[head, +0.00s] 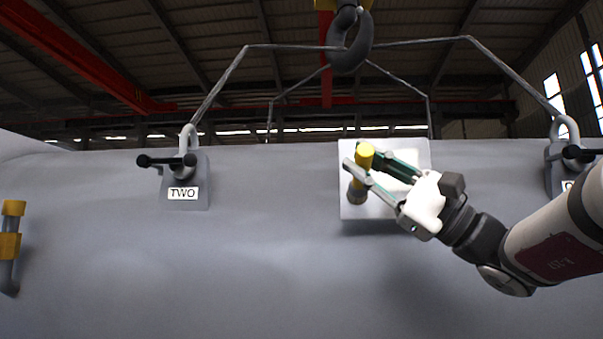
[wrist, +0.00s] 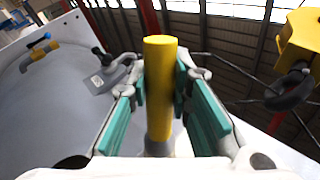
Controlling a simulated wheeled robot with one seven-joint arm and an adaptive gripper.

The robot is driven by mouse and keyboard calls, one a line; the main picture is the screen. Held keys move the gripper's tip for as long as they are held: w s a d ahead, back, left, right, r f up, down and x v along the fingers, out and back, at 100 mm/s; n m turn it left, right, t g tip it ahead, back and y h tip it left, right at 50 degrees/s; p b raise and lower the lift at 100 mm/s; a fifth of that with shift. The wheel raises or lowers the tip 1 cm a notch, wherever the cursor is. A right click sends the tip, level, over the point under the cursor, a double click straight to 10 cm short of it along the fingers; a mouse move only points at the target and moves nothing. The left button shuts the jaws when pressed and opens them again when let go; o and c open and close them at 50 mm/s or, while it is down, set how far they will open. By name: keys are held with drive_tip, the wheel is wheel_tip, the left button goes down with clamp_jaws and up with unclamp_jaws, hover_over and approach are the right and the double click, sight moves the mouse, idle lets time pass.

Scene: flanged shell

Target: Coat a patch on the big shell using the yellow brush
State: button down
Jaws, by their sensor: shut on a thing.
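The big grey shell (head: 250,270) fills the lower part of the head view. My gripper (head: 376,163) is in front of a pale square plate (head: 415,155) at the shell's upper middle. It is shut on the yellow brush (head: 365,155), a short yellow cylinder with a grey lower part. In the wrist view the brush (wrist: 160,90) stands between the green finger pads of my gripper (wrist: 160,100). The brush's lower end is partly hidden in the wrist view. I cannot tell whether it touches the plate or the shell.
A lifting clamp labelled TWO (head: 184,180) sits on the shell's upper edge at left. Another clamp (head: 565,165) is at right. Chains rise to a crane hook (head: 349,45) overhead. A yellow and grey fitting (head: 11,240) is at far left.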

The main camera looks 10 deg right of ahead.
sight(362, 154)
drive_tip(key=shift+s+d+b, duration=1.4)
drive_tip(key=shift+s+d, duration=0.55)
drive_tip(key=shift+d, duration=4.1)
drive_tip(key=shift+w+a+b, duration=0.6)
drive_tip(key=shift+w+a, duration=0.1)
drive_tip(key=shift+a, duration=1.5)
drive_tip(key=shift+w+a+b, duration=0.55)
drive_tip(key=shift+w+a, duration=0.2)
drive_tip(key=shift+a, duration=1.4)
drive_tip(key=shift+w+a+b, duration=0.6)
drive_tip(key=shift+w+a, duration=0.1)
drive_tip(key=shift+a, duration=1.5)
drive_tip(key=shift+s, duration=0.1)
drive_tip(key=shift+s+a+b, duration=0.15)
drive_tip(key=shift+s+a, duration=0.15)
drive_tip(key=shift+s, duration=0.6)
drive_tip(key=shift+s+a+b, duration=0.1)
drive_tip(key=shift+s+a, duration=0.25)
drive_tip(key=shift+s, duration=0.6)
drive_tip(key=shift+s+a+b, duration=0.15)
drive_tip(key=shift+s+a, duration=0.15)
drive_tip(key=shift+s, duration=0.6)
drive_tip(key=s, duration=0.1)
drive_tip(key=s+a, duration=0.1)
drive_tip(key=s, duration=0.1)
drive_tip(key=shift+w+d, duration=0.1)
drive_tip(key=shift+w, duration=0.05)
